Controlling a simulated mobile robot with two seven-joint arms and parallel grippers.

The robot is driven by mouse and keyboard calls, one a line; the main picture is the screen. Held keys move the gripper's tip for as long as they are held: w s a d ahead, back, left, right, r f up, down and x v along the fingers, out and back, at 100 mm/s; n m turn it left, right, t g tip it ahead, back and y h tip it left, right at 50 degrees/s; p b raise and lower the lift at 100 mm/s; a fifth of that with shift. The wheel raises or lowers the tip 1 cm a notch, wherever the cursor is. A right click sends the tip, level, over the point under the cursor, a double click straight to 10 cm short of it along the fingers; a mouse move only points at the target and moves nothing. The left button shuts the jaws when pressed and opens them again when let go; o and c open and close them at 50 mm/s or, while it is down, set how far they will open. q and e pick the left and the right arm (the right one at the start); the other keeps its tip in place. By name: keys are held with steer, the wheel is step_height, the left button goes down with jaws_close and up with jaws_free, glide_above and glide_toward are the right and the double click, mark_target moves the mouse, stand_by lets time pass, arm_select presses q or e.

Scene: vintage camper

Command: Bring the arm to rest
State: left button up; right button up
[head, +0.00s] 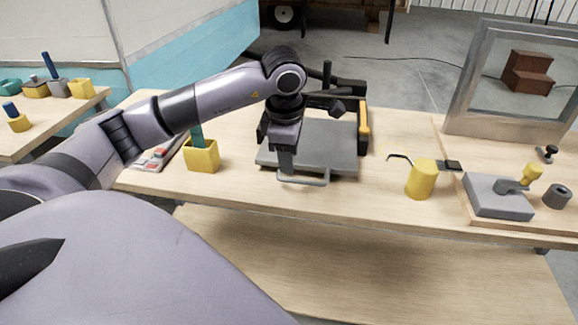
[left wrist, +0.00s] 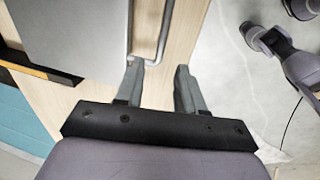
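My left arm reaches in from the left over the workbench (head: 235,187). My left gripper (head: 287,172) points down at the front edge of a flat grey plate (head: 330,135) with a thin grey bar handle (head: 318,184). In the left wrist view the two fingers of my left gripper (left wrist: 157,82) stand apart with bare wood between them. The bar handle (left wrist: 163,35) shows just beyond the fingertips, close to the left finger; I cannot tell whether they touch. My right gripper does not show clearly in either view.
A yellow box (head: 202,156) stands left of the plate. A yellow cylinder (head: 421,180) and a grey block (head: 498,196) stand to the right. A grey-framed panel (head: 468,100) rises at the back right. The bench front between plate and cylinder is clear.

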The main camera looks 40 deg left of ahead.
arm_select(q)
steer(key=shift+s+r, duration=0.1)
steer(key=shift+r, duration=0.5)
